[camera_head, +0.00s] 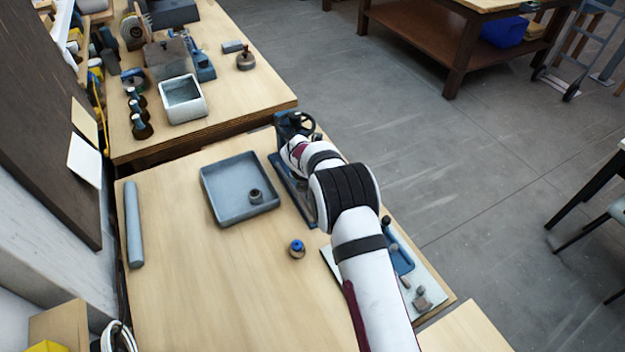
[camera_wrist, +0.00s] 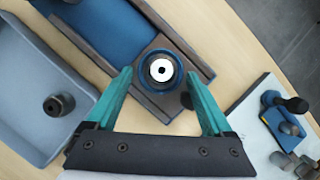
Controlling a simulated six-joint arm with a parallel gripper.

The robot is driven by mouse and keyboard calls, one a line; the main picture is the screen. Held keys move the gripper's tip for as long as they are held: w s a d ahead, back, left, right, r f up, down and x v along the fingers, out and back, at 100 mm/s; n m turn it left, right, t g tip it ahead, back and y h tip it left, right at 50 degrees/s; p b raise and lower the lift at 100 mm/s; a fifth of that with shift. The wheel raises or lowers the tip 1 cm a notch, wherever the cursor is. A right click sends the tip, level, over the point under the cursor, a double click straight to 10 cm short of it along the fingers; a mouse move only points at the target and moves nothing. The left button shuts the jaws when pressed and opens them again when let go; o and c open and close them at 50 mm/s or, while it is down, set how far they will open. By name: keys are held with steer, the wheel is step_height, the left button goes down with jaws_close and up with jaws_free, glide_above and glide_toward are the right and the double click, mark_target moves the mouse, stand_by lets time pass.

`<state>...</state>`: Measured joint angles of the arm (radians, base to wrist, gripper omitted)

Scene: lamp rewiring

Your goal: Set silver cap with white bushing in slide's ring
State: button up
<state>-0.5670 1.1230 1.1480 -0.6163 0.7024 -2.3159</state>
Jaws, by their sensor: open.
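In the wrist view, the silver cap with a white bushing (camera_wrist: 161,70) shows as a white disc with a dark centre hole. It appears to sit inside the slide's dark blue ring (camera_wrist: 146,58); how deep it sits cannot be told from above. The slide (camera_wrist: 175,30) is a blue bed with dark rails, and it shows partly behind my arm in the head view (camera_head: 292,192). My gripper (camera_wrist: 159,74) is open, with one teal finger on either side of the ring and a gap to the cap. In the head view my arm hides the gripper and ring.
A grey tray (camera_head: 215,203) left of the slide holds a dark cap (camera_head: 256,196). A blue-topped part (camera_head: 297,249) stands on the table. A pale board (camera_head: 430,284) with a blue fixture (camera_head: 400,259) lies right of my arm. The table's left middle is clear.

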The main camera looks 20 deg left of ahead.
steer(key=v, duration=1.4)
steer(key=shift+s+r, duration=0.2)
steer(key=shift+r, duration=0.1)
steer(key=w+v, duration=0.1)
steer(key=v, duration=0.7)
steer(key=shift+r, duration=0.55)
steer(key=shift+s+d, duration=0.1)
steer(key=shift+d, duration=0.1)
